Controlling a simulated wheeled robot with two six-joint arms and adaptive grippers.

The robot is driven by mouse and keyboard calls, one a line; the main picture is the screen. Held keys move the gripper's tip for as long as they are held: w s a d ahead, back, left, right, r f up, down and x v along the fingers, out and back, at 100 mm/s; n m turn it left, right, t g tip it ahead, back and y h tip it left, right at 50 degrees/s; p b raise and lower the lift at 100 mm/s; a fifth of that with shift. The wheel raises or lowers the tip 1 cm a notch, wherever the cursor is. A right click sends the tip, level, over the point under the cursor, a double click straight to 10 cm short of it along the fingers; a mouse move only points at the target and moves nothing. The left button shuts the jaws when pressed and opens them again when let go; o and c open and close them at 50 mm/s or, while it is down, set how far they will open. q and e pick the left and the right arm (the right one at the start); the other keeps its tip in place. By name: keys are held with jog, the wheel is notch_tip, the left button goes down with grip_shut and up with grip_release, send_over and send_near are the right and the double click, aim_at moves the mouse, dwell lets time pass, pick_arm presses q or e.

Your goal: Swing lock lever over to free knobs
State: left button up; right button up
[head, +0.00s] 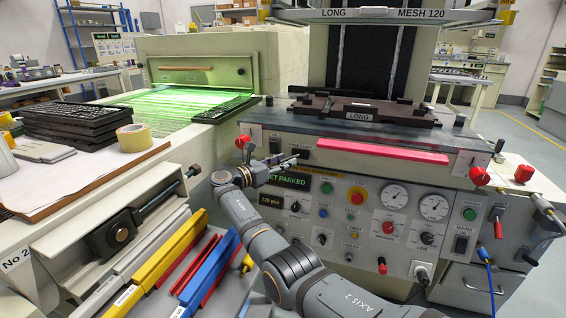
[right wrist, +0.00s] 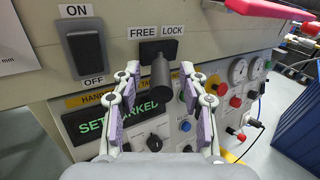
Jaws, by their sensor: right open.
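The lock lever (right wrist: 161,78) is a short black handle on a dark slot plate under the FREE and LOCK labels (right wrist: 157,31). FREE is on the left and LOCK on the right; I cannot tell which side the lever is set to. My right gripper (right wrist: 160,88) is open, its purple-padded fingers on either side of the lever, apparently not touching it. In the head view my right gripper (head: 287,166) is at the panel's upper left and largely hides the lever. Red knobs show at the press's left (head: 242,142) and right (head: 480,176). My left gripper is out of view.
An ON/OFF rocker switch (right wrist: 87,48) sits left of the lever. A green SET PARKED display (right wrist: 117,118) and panel knobs lie below. A pink squeegee bar (head: 382,151) runs along the press's front.

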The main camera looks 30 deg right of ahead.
jog(key=s+a, duration=0.2)
jog(key=a, duration=1)
